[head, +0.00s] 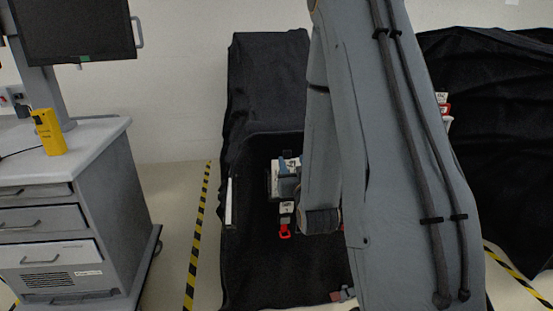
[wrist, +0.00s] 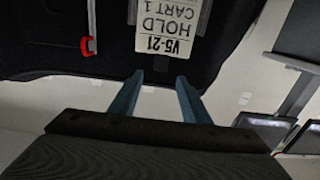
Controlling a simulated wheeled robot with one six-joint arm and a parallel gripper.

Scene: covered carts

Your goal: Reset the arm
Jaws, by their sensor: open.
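My gripper (wrist: 160,80) shows in the wrist view as two blue fingers standing apart with nothing between them. In the head view my gripper (head: 287,176) is in front of the black covered cart (head: 268,75), partly hidden by my own sleeved arm. In the wrist view a white tag (wrist: 172,28) reads "V5-21 HOLD CART 1" upside down. It lies on the black cover just beyond the fingertips, and I see no grip on it. A red clip (wrist: 87,46) on a pale strap is left of the tag. A red clip (head: 285,232) hangs below my gripper in the head view.
A grey drawer cabinet (head: 85,170) stands at left with a yellow device (head: 49,132) on top and a monitor (head: 75,30) above. Another black covered shape (head: 500,120) is at right. Yellow-black floor tape (head: 196,240) runs left of the cart, with bare floor beside it.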

